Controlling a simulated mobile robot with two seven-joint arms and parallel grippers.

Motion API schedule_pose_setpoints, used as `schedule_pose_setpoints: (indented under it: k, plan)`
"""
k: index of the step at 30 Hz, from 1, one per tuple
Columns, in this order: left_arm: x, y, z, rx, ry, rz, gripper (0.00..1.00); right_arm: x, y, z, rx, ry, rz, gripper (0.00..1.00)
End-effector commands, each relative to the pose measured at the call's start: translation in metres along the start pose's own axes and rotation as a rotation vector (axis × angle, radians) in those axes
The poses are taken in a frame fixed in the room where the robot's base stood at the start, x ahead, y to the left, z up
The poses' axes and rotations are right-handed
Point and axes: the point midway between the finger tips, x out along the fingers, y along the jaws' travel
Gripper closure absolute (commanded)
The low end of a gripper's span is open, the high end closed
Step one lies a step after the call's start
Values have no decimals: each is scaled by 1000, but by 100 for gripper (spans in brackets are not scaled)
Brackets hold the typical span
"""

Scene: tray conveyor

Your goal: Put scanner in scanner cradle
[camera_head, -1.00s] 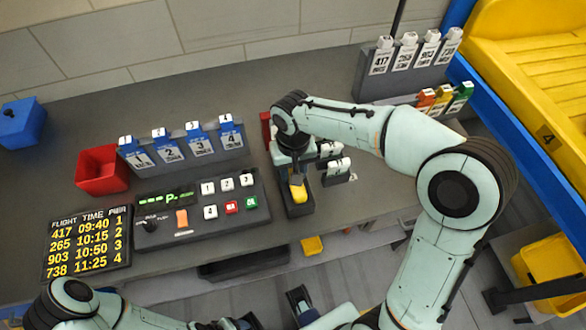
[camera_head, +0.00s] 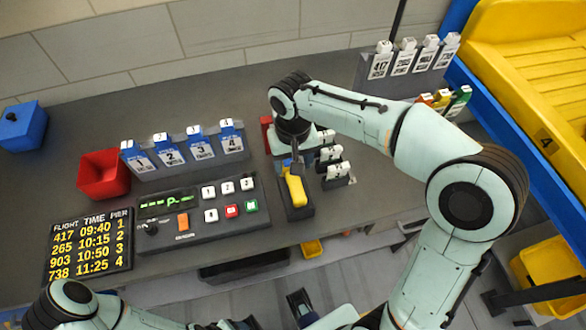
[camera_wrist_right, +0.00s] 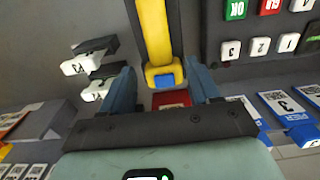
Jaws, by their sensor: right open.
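The yellow scanner (camera_head: 295,188) lies lengthwise in the dark scanner cradle (camera_head: 299,212), right of the button panel. In the right wrist view the scanner (camera_wrist_right: 154,30) shows its yellow body and a blue end. My right gripper (camera_head: 297,164) is just behind and above the scanner's far end. In the wrist view its two fingers (camera_wrist_right: 163,84) stand apart, with the scanner's blue end in the gap and clear space on both sides. My left arm is at the bottom left; its gripper is only partly seen at the bottom edge.
The button panel (camera_head: 175,218) is close on the left. Small white-tagged holders (camera_head: 336,171) stand close on the right. A red bin (camera_head: 103,174), numbered blue tags (camera_head: 200,143) and a flight board (camera_head: 90,243) are further left.

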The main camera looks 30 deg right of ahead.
Motion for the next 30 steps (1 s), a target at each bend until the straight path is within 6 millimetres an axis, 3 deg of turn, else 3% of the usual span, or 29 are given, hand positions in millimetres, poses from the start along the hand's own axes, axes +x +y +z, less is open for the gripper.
schedule_pose_setpoints:
  k: [3,10,30]
  plan:
    - [-6,2,-1,1,2,1,35,-28,-1,-1,-1,4,-2,39]
    - [-12,5,-1,2,4,1,35,-60,0,0,0,1,-1,39]
    - [-12,5,-1,2,5,2,35,-65,0,0,0,-1,0,39]
